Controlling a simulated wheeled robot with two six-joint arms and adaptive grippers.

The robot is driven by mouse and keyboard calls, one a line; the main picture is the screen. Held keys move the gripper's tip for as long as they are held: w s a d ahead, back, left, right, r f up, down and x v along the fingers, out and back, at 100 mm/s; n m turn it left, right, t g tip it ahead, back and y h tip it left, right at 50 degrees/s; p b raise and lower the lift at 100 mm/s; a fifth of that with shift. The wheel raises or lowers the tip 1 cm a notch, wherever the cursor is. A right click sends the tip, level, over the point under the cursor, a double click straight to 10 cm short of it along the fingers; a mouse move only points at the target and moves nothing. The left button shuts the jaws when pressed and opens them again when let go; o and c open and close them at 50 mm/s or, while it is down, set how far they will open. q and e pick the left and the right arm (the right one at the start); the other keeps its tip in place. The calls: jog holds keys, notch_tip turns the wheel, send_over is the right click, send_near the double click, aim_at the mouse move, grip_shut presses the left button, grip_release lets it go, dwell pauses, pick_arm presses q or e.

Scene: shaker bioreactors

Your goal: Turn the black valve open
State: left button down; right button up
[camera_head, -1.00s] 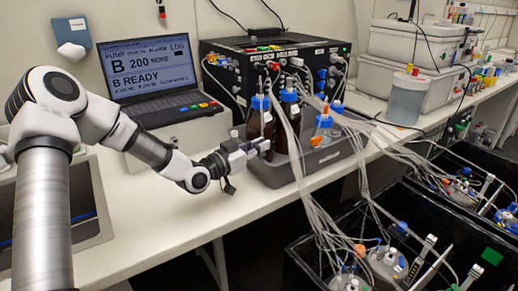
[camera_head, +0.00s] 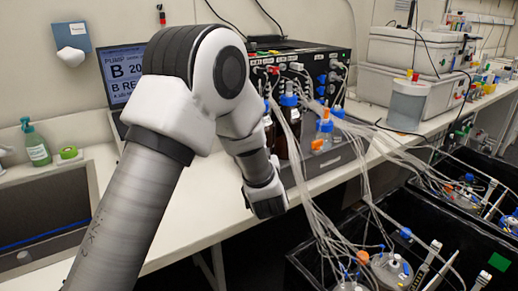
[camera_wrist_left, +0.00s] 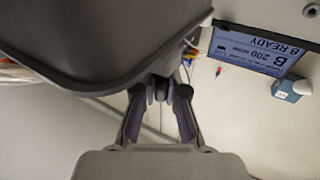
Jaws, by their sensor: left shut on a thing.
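My left gripper (camera_wrist_left: 160,98) is in the middle of the wrist view, its two dark fingers closed on a small dark, rounded piece that looks like the black valve (camera_wrist_left: 160,82). It sits at the edge of a large grey body that fills the upper left of that view. The valve's handle position cannot be made out. In the head view my left arm reaches across the bench front, and its wrist hides the fingers and the valve. My right gripper is in neither view.
A grey tray (camera_head: 337,161) holds amber bottles (camera_head: 280,137) and a clear bottle (camera_head: 323,141). Tubes (camera_head: 312,215) hang from there to black bins (camera_head: 310,264) at the right. A laptop (camera_head: 120,68) stands behind my arm. A sink (camera_head: 45,215) is at left.

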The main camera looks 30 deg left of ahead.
pick_arm(q)
jog(key=n+g+y+p, duration=0.2)
jog(key=n+g+y, duration=0.1)
jog(key=g, duration=0.1)
jog(key=shift+r+y, duration=0.15)
jog(key=shift+y, duration=0.15)
jog(key=shift+n+g+y+p, duration=0.65)
jog(key=shift+n+g+y, duration=0.15)
jog(key=shift+n+g, duration=0.6)
jog(key=c, duration=1.2)
grip_release()
jog(key=shift+a+f, duration=0.1)
jog(key=shift+f, duration=0.1)
jog(key=v, duration=0.7)
jog(key=shift+d, duration=0.3)
